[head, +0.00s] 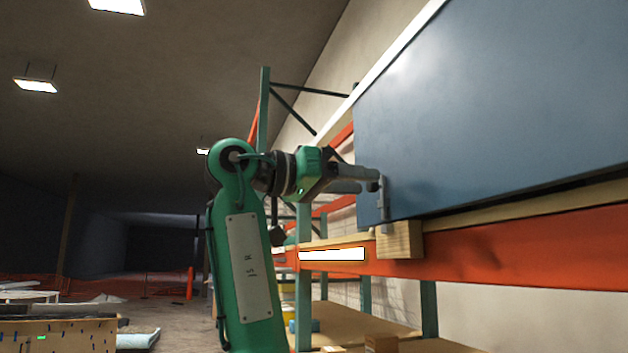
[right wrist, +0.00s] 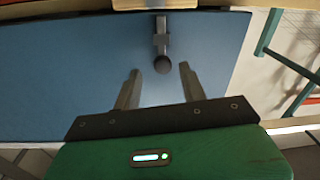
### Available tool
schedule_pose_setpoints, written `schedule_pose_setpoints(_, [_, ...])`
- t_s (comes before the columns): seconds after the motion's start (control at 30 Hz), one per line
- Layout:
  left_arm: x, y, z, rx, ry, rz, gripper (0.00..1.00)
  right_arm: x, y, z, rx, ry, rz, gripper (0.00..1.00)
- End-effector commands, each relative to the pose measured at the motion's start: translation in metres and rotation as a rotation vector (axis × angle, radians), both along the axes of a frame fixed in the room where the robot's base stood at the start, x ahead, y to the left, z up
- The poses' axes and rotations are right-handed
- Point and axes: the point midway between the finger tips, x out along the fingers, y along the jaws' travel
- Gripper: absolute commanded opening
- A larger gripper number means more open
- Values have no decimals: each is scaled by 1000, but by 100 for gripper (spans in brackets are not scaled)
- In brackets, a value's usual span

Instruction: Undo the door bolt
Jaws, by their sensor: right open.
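The door (head: 490,110) is a blue-grey panel at the upper right of the head view; it fills much of the right wrist view (right wrist: 70,70). The grey bolt (head: 383,202) stands upright at its lower left corner, reaching down to a wooden block (head: 400,241). In the right wrist view the bolt (right wrist: 161,42) ends in a dark round knob (right wrist: 162,64). My right gripper (head: 372,180) is open, its fingers (right wrist: 160,72) on either side of the knob with gaps showing. Whether the bolt enters the block is unclear. My left gripper is out of view.
An orange shelf beam (head: 530,247) runs below the door, with green rack posts behind my arm. Lower shelves hold a small wooden block (head: 381,343). The space left of my arm is open.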

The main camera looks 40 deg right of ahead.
Motion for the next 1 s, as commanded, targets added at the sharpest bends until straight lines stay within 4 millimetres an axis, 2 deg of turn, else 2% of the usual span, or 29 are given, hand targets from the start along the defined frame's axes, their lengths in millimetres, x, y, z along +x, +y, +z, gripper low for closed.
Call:
schedule_pose_setpoints(0.03, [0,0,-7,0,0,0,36,2,11,-3,-2,-1,2,42])
schedule_pose_setpoints(0.3, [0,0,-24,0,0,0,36,16,73,-1,-3,0,1,42])
schedule_pose_setpoints(0.5, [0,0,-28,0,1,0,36,24,104,0,-1,-2,0,42])
schedule_pose_setpoints(0.7, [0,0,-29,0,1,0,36,26,117,1,-2,-3,-1,42])
schedule_pose_setpoints(1.0, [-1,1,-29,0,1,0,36,27,118,1,-2,-3,-1,42])
